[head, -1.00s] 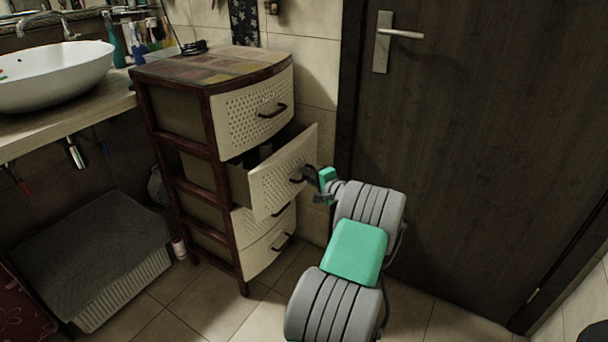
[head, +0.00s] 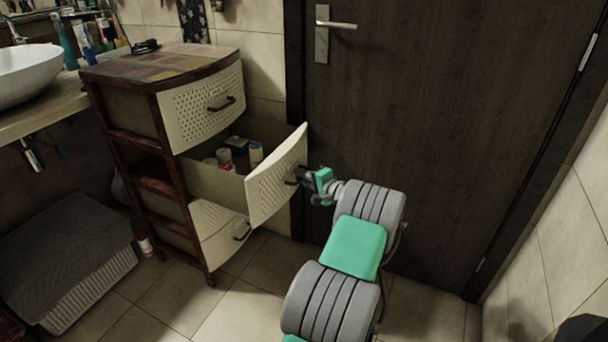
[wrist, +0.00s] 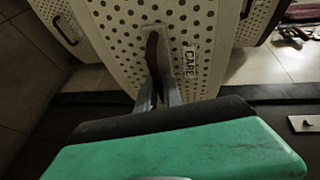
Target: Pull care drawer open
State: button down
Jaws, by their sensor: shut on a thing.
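The care drawer (head: 276,183) is the second drawer from the top of the brown cabinet and has a cream perforated front. It stands well out of the cabinet, and bottles and jars (head: 236,152) show inside it. In the wrist view its front (wrist: 128,35) bears a "CARE" label (wrist: 190,62). My gripper (head: 306,175) is at the front of this drawer, shut on its dark handle (wrist: 154,60). The fingers (wrist: 160,92) lie on either side of the handle in the wrist view.
The top drawer (head: 203,108) and a lower drawer (head: 219,232) are closed. A dark door (head: 400,120) stands behind and right of my arm. A sink (head: 28,72) and a grey-covered basket (head: 65,250) are at the left. Tiled floor (head: 240,300) lies clear in front.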

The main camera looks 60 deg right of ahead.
jog(key=shift+s+d, duration=0.1)
jog(key=shift+s, duration=0.35)
jog(key=c, duration=1.8)
grip_release()
jog(key=shift+o, duration=0.2)
jog(key=p+v, duration=0.2)
jog(key=v, duration=0.5)
jog(key=shift+s, duration=0.35)
jog(key=shift+r, duration=0.15)
